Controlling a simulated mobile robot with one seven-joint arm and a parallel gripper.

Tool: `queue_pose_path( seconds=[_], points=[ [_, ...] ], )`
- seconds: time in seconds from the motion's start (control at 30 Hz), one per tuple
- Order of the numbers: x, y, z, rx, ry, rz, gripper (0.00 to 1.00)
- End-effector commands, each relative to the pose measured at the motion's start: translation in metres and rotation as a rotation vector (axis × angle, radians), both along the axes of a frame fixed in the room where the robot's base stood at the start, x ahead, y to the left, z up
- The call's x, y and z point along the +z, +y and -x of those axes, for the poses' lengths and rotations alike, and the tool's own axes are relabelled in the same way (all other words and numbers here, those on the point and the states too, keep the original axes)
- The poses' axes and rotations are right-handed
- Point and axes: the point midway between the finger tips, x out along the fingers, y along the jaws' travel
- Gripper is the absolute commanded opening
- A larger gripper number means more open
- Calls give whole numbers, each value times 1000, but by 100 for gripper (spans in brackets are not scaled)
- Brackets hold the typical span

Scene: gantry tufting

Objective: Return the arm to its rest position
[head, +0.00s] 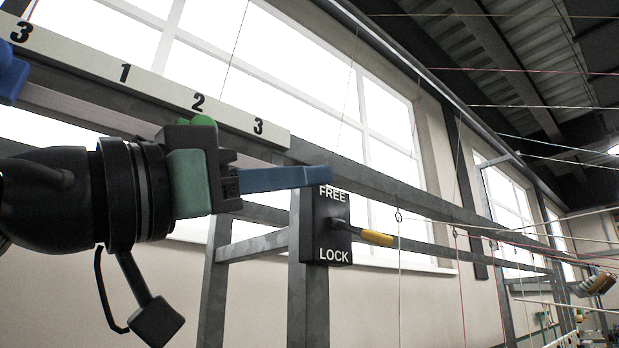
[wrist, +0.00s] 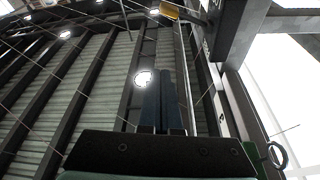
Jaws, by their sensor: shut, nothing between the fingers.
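My gripper (head: 330,177) is in the head view, its blue fingers together, pointing right with nothing between them. Its fingertips overlap the top edge of a black plate (head: 320,232) marked FREE and LOCK; I cannot tell whether they touch it. A lever with a yellow handle (head: 376,237) sticks out to the right from the plate, between the two words. In the wrist view my gripper (wrist: 167,85) shows its fingers side by side and closed. The yellow handle also shows at the top of the wrist view (wrist: 170,11).
A white strip with numbers (head: 160,85) runs along a grey metal beam at upper left. A blue piece (head: 12,75) sits at its left end. A grey post (head: 308,300) stands below the plate. Several thin threads cross the space at right. Large windows (head: 290,60) are behind.

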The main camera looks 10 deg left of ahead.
Motion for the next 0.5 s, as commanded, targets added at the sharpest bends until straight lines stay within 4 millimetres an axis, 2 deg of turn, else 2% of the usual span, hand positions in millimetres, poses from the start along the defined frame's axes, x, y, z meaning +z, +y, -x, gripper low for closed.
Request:
queue_pose_path(
  seconds=[0.37, 0.5],
  points=[
    [0, 0, 0, 0, 0, 0, 0],
    [-18, -4, -16, 41, -5, 38, 0]
  ],
)
